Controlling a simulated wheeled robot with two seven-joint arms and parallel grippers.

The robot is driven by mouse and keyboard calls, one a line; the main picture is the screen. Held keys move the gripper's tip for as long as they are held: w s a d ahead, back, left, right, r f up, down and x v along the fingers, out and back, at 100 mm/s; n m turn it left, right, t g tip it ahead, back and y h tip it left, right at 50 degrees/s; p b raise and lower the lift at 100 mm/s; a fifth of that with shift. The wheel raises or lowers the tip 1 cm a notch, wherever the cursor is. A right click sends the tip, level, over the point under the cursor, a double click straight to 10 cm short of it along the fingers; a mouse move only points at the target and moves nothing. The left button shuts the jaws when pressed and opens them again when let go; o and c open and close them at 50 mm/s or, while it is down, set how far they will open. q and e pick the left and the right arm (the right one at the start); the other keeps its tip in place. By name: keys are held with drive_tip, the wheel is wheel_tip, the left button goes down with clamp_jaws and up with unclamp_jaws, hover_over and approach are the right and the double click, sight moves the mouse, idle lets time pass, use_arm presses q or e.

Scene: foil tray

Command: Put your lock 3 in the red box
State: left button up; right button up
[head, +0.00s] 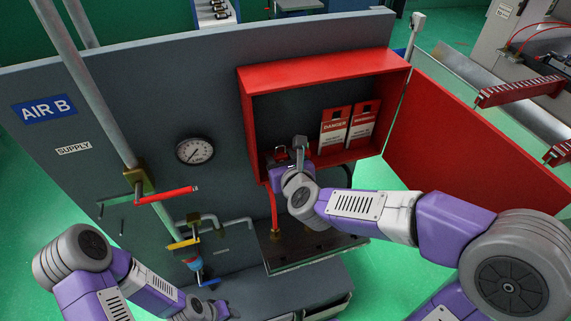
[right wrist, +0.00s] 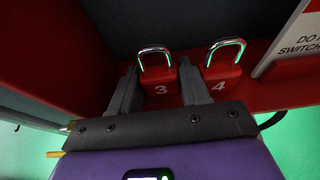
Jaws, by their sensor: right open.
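In the right wrist view, the red lock 3 (right wrist: 161,87) stands upright with its shackle up, inside the red box (right wrist: 275,92). My right gripper (right wrist: 158,66) is open, with one finger on each side of lock 3. Lock 4 (right wrist: 222,82) stands just right of the right finger. In the head view, the right gripper (head: 291,152) reaches into the lower left of the open red box (head: 315,72). A red padlock (head: 279,153) shows beside its fingers; its number cannot be read there. My left gripper (head: 212,309) is low at the bottom, its fingers unclear.
Two danger tags (head: 334,129) stand in the box, right of the gripper. The box's red door (head: 460,145) hangs open to the right. A gauge (head: 195,151), pipes and a red-handled valve (head: 165,194) are on the grey panel (head: 100,120) to the left.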

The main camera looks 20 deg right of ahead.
drive_tip(key=shift+s+d+f+g+p, duration=0.15)
drive_tip(key=shift+f+g+p, duration=0.15)
drive_tip(key=shift+f, duration=0.15)
drive_tip(key=shift+s+r+p, duration=0.3)
drive_tip(key=shift+r+p, duration=0.2)
drive_tip(key=shift+r, duration=0.1)
drive_tip(key=b+v, duration=0.1)
drive_tip(key=v, duration=1)
drive_tip(key=shift+b, duration=0.3)
drive_tip(key=shift+s, duration=0.1)
